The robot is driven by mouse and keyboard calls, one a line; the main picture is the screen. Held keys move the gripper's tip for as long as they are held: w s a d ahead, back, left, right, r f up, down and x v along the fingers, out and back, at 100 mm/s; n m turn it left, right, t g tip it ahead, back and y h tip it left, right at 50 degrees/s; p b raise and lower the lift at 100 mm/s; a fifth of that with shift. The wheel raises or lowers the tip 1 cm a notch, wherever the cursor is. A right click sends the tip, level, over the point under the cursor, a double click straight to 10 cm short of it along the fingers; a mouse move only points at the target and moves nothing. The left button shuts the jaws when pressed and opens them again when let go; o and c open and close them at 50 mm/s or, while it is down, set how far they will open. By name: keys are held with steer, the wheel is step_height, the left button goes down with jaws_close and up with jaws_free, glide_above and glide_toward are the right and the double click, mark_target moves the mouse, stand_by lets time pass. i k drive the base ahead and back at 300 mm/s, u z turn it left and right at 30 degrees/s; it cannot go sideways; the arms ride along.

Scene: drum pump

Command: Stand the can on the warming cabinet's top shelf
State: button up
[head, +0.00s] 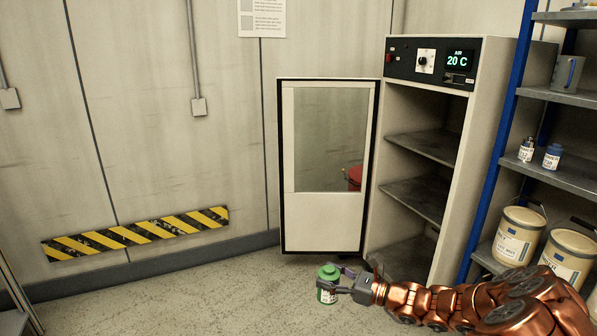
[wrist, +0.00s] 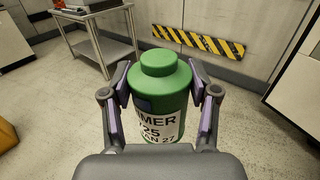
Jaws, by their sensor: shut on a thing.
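My gripper (head: 342,286) is shut on a green can (head: 327,275) with a white label and holds it upright, low in front of the cabinet. In the wrist view the green can (wrist: 160,88) stands between the two finger pads of my gripper (wrist: 161,100); its label reads in part "MER" and "25". The warming cabinet (head: 494,85) stands at the right centre with its door (head: 330,220) swung open to the left. Its inside is empty, with a top shelf (head: 427,146) and a lower shelf (head: 416,198). Its display reads "AIR 20 C".
A blue-framed rack (head: 497,150) right of the cabinet holds small bottles (head: 552,156), a grey jug and cream pails (head: 518,236). The wrist view shows a metal table (wrist: 98,50) at the back left. The floor left of the can is clear.

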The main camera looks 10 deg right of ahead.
mark_target(435, 147)
steer(key=i, duration=2.5)
steer(key=z, duration=0.1)
